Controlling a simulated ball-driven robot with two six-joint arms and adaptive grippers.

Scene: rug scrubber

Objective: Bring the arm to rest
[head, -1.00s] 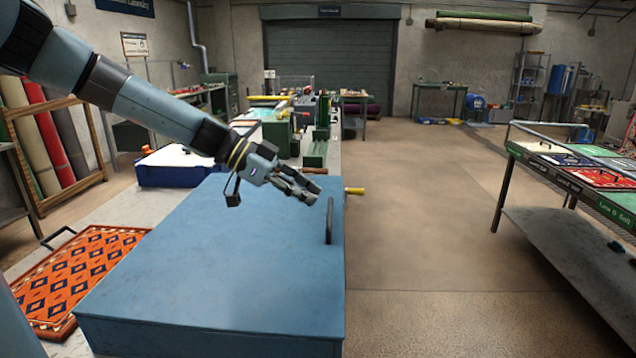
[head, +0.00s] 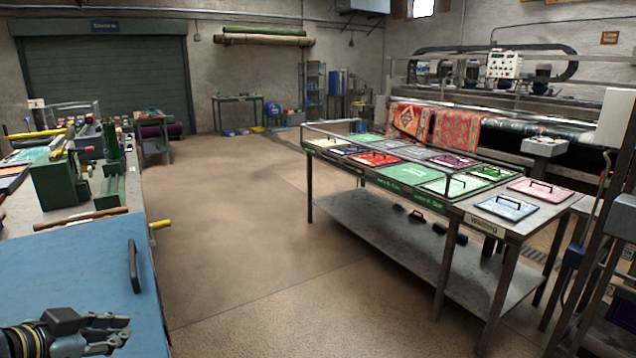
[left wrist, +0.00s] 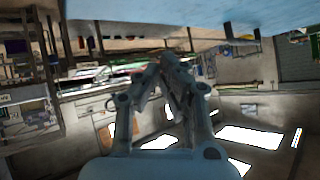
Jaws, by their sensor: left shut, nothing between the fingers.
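My left gripper (head: 122,334) is at the lower left of the head view, above the blue surface (head: 70,270) with a dark handle (head: 133,266). Its fingers are shut with nothing between them. In the left wrist view the gripper (left wrist: 172,62) shows with its fingers together, and the blue surface (left wrist: 190,15) spans the top of the picture. My right gripper does not show in either view.
A long table (head: 400,193) with several handled mats stands to the right, with a lower shelf. A green device (head: 60,183) and a brown roller (head: 82,218) lie beyond the blue surface. The floor (head: 230,240) between is clear.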

